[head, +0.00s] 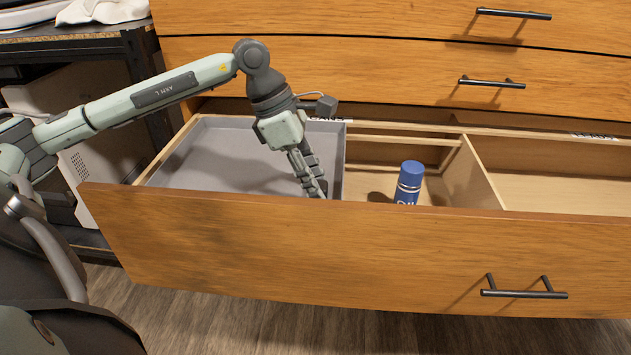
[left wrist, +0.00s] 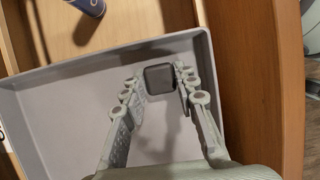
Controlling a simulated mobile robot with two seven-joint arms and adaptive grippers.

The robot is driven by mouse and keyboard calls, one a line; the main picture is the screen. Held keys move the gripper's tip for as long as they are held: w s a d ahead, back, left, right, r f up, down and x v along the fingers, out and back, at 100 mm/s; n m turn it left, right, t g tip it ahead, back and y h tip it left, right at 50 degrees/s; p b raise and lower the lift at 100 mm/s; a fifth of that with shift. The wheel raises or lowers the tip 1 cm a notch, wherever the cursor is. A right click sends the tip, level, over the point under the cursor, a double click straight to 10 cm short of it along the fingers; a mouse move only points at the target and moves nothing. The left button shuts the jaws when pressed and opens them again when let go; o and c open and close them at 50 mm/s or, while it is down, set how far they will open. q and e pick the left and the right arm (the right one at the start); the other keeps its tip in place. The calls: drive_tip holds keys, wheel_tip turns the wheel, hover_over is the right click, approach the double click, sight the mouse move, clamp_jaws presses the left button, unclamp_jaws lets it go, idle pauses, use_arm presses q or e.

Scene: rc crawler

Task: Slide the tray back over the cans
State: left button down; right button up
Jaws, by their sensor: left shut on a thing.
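The grey tray (head: 225,155) sits in the left part of the open drawer. It also shows in the left wrist view (left wrist: 55,115). A blue can (head: 409,184) stands in the open space right of the tray, uncovered, its lower part hidden by the drawer front. Part of it shows at the top of the left wrist view (left wrist: 90,5). My left gripper (head: 318,190) reaches down into the tray near its right front corner. Its fingers are closed on a dark square block (left wrist: 160,78) that looks like the tray's grip. My right gripper is out of view.
The drawer front (head: 380,250) runs along the near side, with a black handle (head: 524,293). A wooden divider (head: 482,172) stands right of the can, and the compartment beyond it looks empty. Closed drawers (head: 380,70) rise behind. A dark shelf (head: 70,45) stands at left.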

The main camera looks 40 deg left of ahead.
use_arm(q)
drive_tip(key=c, duration=1.2)
unclamp_jaws()
drive_tip(key=shift+s+a, duration=0.1)
drive_tip(key=shift+a, duration=0.1)
drive_tip(key=shift+o, duration=0.2)
drive_tip(key=v, duration=1.2)
drive_tip(key=shift+d, duration=0.1)
